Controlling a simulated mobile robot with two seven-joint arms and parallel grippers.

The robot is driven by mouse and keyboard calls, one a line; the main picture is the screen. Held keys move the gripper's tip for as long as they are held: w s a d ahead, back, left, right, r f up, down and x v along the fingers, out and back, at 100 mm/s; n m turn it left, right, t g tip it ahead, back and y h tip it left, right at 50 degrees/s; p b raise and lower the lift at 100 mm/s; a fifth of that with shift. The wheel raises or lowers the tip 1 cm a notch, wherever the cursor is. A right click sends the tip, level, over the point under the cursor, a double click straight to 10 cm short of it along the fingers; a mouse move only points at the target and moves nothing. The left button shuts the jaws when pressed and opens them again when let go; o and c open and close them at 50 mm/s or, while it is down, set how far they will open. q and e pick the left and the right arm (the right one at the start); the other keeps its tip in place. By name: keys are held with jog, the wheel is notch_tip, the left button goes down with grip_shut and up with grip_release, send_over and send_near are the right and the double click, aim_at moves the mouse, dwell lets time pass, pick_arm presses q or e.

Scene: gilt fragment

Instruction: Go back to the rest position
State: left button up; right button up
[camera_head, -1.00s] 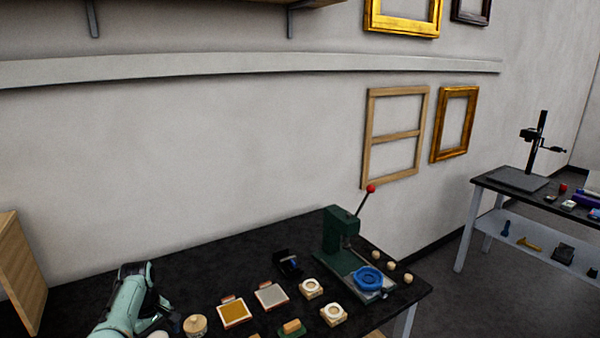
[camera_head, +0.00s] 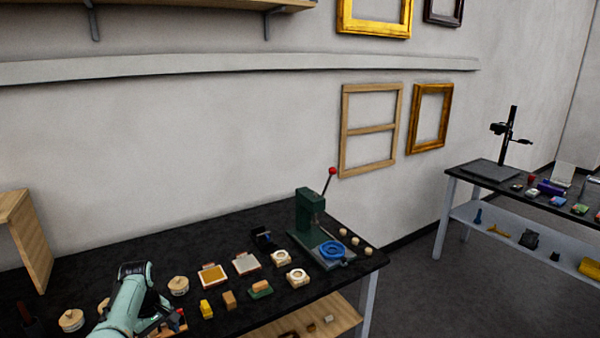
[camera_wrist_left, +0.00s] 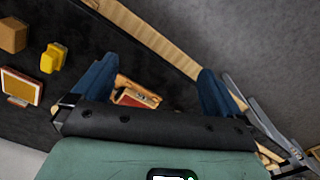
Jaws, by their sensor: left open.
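My left arm comes in at the lower left of the head view, and my left gripper (camera_head: 166,322) is over the front left part of the black workbench (camera_head: 190,243). In the left wrist view the two blue fingers of the gripper (camera_wrist_left: 155,88) are spread apart. Nothing is held between them. A small red-and-wood item (camera_wrist_left: 137,97) shows beyond the gap, below the fingers. My right gripper is in neither view.
Near the gripper are round wooden-topped pots (camera_head: 178,286), a yellow block (camera_head: 206,309) and framed pads (camera_head: 213,276). A green press (camera_head: 310,220) with a blue ring (camera_head: 333,251) stands at the right end. A second table (camera_head: 480,185) is farther right, with open floor between.

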pick_arm(q)
jog(key=s+d+f+m+h, duration=0.1)
jog(key=s+d+f, duration=0.25)
jog(key=f, duration=0.55)
jog(key=s+d+f+m, duration=0.2)
jog(key=s+d+f, duration=0.15)
jog(key=f, duration=0.55)
jog(key=s+d+f+m+h, duration=0.1)
jog(key=s+d+f, duration=0.25)
jog(key=f, duration=0.55)
jog(key=s+d+f+m, duration=0.1)
jog(key=s+d, duration=0.3)
jog(key=s, duration=0.4)
jog(key=s+d+f+m+h, duration=0.1)
jog(key=s+d+f, duration=0.1)
jog(key=s+d, duration=0.3)
jog(key=s+d+f+m, duration=0.1)
jog(key=s+d, duration=0.4)
jog(key=s, duration=0.6)
jog(key=shift+s+f+m+h, duration=0.2)
jog(key=shift+f+m+h, duration=0.2)
jog(key=shift+f, duration=0.3)
